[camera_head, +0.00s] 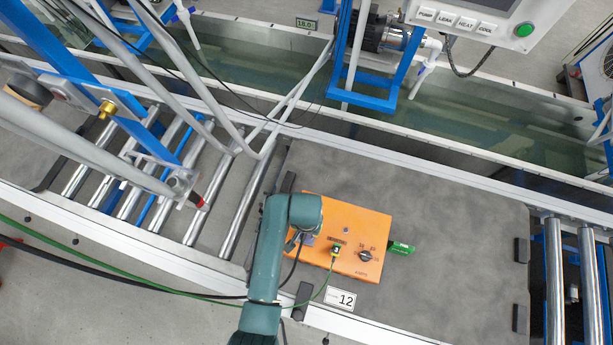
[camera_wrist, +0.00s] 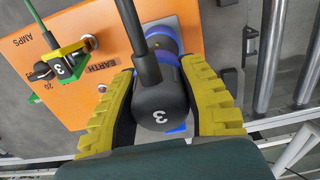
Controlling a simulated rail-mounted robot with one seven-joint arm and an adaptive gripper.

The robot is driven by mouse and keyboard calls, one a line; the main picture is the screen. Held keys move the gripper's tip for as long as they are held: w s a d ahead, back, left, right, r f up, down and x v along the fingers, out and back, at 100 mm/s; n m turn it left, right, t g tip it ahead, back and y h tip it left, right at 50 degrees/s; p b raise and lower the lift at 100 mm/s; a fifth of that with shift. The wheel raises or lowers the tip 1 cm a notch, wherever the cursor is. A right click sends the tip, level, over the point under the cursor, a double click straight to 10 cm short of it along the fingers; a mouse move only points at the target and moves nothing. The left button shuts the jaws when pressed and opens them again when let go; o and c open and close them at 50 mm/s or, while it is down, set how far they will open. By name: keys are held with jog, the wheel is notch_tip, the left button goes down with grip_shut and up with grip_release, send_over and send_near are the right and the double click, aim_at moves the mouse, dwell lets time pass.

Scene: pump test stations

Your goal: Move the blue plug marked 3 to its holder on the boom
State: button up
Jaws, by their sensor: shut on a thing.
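The blue plug marked 3 (camera_wrist: 162,105) has a dark body with a white 3, blue rings and a thick grey cable. In the wrist view it sits at a blue-rimmed socket on the orange box (camera_wrist: 80,30); I cannot tell how deeply it is seated. My gripper (camera_wrist: 158,70) has yellow ribbed fingers shut on the plug from both sides. In the head view my arm mostly hides the plug and gripper over the left part of the orange box (camera_head: 320,208). A blue boom frame (camera_head: 85,55) stands at upper left; I cannot make out the plug's holder.
A small yellow-green earth plug (camera_wrist: 65,65), also marked 3, sits beside EARTH on the box. A green tag (camera_head: 401,248) sticks out right. Cables cross the conveyor edge. Rollers (camera_head: 160,170) lie left; the grey plate (camera_head: 455,220) is clear right. A water tank runs behind.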

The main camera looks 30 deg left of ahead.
jog(key=shift+r, duration=0.4)
jog(key=shift+r+p, duration=0.25)
jog(key=shift+p, duration=0.2)
jog(key=d+r+m+p, duration=0.1)
jog(key=d+r+p, duration=0.4)
jog(key=r+p, duration=0.3)
jog(key=d+r+m+p, duration=0.1)
jog(key=d+r+p, duration=0.5)
jog(key=r, duration=0.9)
jog(key=shift+w+m+p, duration=0.4)
jog(key=shift+p, duration=0.8)
jog(key=shift+a, duration=0.2)
